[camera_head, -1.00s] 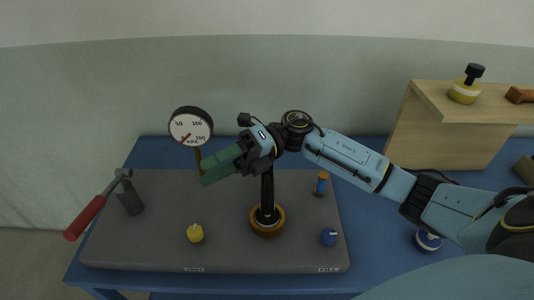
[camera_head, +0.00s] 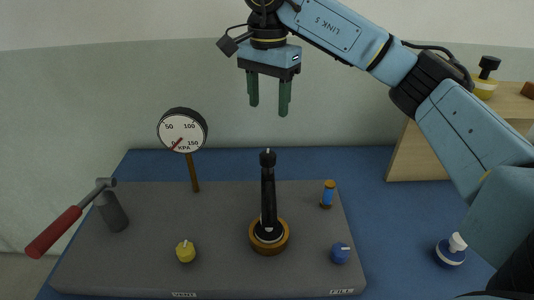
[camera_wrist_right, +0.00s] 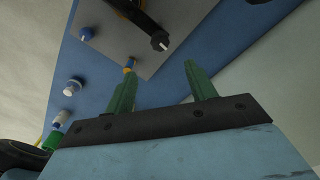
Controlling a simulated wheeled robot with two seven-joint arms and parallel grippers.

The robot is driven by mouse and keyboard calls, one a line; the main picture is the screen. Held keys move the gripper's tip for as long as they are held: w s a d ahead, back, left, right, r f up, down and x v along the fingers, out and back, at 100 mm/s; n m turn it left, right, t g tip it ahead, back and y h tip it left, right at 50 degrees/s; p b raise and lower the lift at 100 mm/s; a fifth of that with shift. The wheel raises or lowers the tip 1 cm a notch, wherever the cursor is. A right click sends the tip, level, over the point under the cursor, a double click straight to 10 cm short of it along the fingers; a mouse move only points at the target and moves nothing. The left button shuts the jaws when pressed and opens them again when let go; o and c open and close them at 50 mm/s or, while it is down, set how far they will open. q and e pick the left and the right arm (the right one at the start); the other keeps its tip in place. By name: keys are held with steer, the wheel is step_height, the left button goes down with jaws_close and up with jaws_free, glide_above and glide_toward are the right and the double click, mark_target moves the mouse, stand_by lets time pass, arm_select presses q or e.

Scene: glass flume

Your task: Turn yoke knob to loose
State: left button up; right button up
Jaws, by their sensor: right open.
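A black post (camera_head: 268,197) stands upright on the grey board in a round brown base. At its top is a dark knob (camera_head: 268,157) with a small light mark, which I take to be the yoke knob. The knob also shows in the right wrist view (camera_wrist_right: 160,41), near the top edge. My right gripper (camera_head: 268,110) hangs above and behind the post in the head view, fingers pointing down. Its green fingers are apart and empty, and clear of the knob. The fingers also show in the right wrist view (camera_wrist_right: 158,75). My left gripper is not in view.
The grey board (camera_head: 215,222) carries a pressure gauge (camera_head: 182,131), a red-handled lever (camera_head: 55,230), a yellow knob (camera_head: 185,252), a blue knob (camera_head: 340,253) and an orange-blue cylinder (camera_head: 328,193). A wooden stand (camera_head: 411,155) is at right. A blue-white object (camera_head: 450,252) sits nearby.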

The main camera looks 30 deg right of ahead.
mark_target(268, 154)
step_height(268, 154, down, 12)
steer(key=shift+f+b, duration=0.1)
steer(key=shift+b, duration=0.85)
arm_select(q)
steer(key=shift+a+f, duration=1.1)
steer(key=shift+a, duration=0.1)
arm_select(e)
steer(key=shift+f, duration=0.4)
steer(key=c, duration=1)
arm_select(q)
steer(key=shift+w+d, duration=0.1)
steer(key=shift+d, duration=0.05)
